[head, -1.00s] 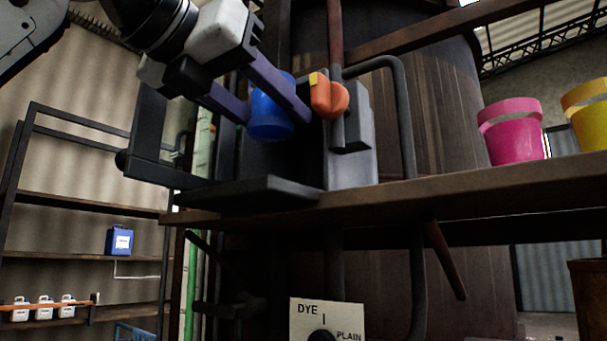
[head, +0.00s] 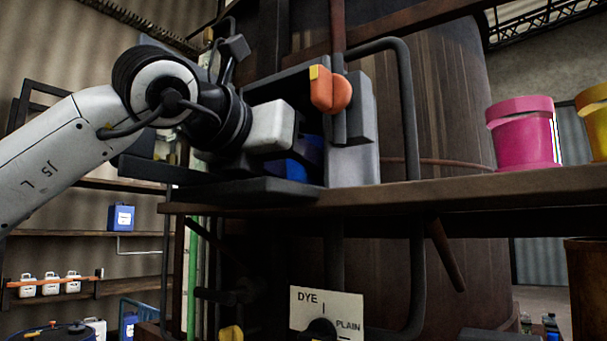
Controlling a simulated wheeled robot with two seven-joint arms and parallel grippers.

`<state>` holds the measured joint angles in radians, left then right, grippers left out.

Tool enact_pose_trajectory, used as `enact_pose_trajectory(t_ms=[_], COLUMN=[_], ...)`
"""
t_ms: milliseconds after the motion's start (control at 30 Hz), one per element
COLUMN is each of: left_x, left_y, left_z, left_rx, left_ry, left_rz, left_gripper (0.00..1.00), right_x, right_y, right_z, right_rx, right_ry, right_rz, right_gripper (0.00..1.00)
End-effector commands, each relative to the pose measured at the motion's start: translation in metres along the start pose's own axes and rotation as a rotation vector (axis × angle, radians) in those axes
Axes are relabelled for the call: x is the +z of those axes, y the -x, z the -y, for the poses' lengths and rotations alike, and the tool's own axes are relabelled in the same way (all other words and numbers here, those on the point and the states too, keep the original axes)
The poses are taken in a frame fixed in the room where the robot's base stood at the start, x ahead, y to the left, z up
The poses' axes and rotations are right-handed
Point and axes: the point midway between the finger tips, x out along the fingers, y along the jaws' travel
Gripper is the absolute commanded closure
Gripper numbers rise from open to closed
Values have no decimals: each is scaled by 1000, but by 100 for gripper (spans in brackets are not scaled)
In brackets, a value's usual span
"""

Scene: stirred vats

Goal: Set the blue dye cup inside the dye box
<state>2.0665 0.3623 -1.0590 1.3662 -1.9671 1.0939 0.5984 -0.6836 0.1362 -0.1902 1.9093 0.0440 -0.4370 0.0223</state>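The blue dye cup (head: 306,160) shows in part, low inside the dark dye box (head: 266,92), near the right wall. My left gripper (head: 272,128) reaches in from the left, and its pale body covers the cup's left part. Its fingers are hidden, so I cannot tell whether they are shut on the cup or whether the cup rests on the box floor. My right gripper is not in view.
An orange handle (head: 330,90) sits at the box's right front edge. A dark ledge (head: 250,190) juts out below the opening. A pink bucket (head: 524,135) and a yellow bucket (head: 597,125) stand on the wooden shelf (head: 450,185) at the right.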

Motion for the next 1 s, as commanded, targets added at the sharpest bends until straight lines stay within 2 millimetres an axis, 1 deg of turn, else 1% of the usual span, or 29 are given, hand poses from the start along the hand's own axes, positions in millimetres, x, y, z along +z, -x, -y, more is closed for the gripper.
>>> enact_pose_trajectory(t_ms=[67, 467, 500, 567, 600, 833, 967, 1000], left_x=[-2, -9, -8, -8, -8, -7, -2, -5], left_y=[-3, -4, -4, -5, -5, -5, -4, 1], left_z=[-1, -1, -1, -1, -1, -1, -1, -1], left_rx=[1, 0, 1, 1, 1, 1, 1, 1], left_ry=[0, 1, 1, 1, 1, 1, 1, 1], left_rz=[2, 3, 1, 1, 1, 1, 1, 3], left_gripper=[81, 81, 47, 37, 35, 35, 35, 35], right_x=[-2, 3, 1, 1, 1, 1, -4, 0], right_y=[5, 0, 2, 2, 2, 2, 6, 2], right_z=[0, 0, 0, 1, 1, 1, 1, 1], right_rx=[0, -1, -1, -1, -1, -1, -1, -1], right_ry=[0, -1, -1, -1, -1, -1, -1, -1], right_rz=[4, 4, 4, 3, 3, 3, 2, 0], right_gripper=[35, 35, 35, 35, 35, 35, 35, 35])
